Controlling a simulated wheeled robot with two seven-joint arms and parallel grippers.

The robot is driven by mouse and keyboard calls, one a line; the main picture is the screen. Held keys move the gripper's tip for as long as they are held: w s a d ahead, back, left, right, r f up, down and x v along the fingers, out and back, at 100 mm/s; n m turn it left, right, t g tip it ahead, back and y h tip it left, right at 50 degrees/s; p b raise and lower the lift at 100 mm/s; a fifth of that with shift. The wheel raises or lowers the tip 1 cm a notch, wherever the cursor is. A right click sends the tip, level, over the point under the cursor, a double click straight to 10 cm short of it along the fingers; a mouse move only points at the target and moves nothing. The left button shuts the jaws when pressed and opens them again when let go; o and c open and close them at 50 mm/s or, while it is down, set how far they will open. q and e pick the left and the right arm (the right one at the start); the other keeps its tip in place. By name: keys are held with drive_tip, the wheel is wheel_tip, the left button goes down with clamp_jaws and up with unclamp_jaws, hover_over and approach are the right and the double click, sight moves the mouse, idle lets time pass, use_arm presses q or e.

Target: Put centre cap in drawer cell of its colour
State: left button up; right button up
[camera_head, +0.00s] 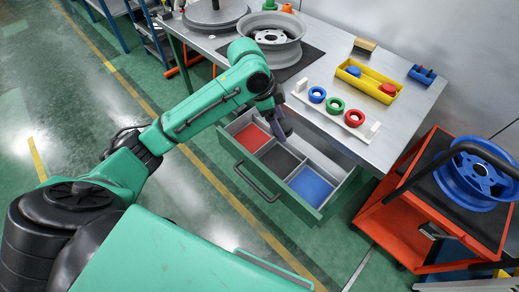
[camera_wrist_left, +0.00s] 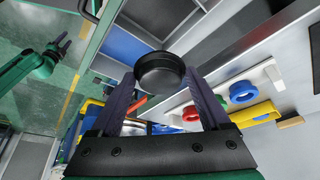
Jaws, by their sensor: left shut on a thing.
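My left gripper (camera_head: 284,132) is above the open drawer (camera_head: 310,214), near its far edge. In the left wrist view, its fingers (camera_wrist_left: 160,82) are shut on a black round centre cap (camera_wrist_left: 160,68). In the head view I cannot make out the cap at the gripper. The drawer has a red cell (camera_head: 251,136), a dark grey or black cell (camera_head: 279,158) and a blue cell (camera_head: 310,186), which also shows in the left wrist view (camera_wrist_left: 124,44). A green arm with a dark gripper (camera_wrist_left: 62,41), apparently my right one, is small at the left wrist view's left.
Blue (camera_head: 317,94), green (camera_head: 335,105) and red (camera_head: 354,118) rings sit on a white rack. Behind are a yellow tray (camera_head: 366,84) with blue and red pieces, and a grey wheel (camera_head: 269,37). An orange cart (camera_head: 392,212) with a blue wheel (camera_head: 477,176) stands right.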

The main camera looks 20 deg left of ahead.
use_arm(q)
drive_tip(key=f, duration=1.7)
drive_tip(key=shift+w+d+f+b, duration=0.25)
drive_tip(key=shift+w+f+b, duration=0.05)
drive_tip(key=shift+f, duration=0.1)
drive_tip(key=shift+a+f, duration=0.1)
drive_tip(key=shift+f, duration=0.2)
use_arm(e)
drive_tip(key=shift+w+f, duration=0.25)
drive_tip(key=shift+f, duration=0.1)
use_arm(q)
drive_tip(key=shift+f, duration=0.1)
drive_tip(key=o, duration=1.2)
drive_tip(key=shift+c, duration=0.2)
drive_tip(key=shift+r, duration=0.25)
drive_tip(key=v, duration=1.1)
drive_tip(key=shift+r+p, duration=0.4)
use_arm(e)
drive_tip(key=shift+w+d+r, duration=0.1)
drive_tip(key=shift+d+r, duration=0.3)
use_arm(q)
drive_tip(key=shift+s+a+f, duration=0.1)
drive_tip(key=shift+s+a, duration=0.05)
use_arm(e)
drive_tip(key=shift+a, duration=0.1)
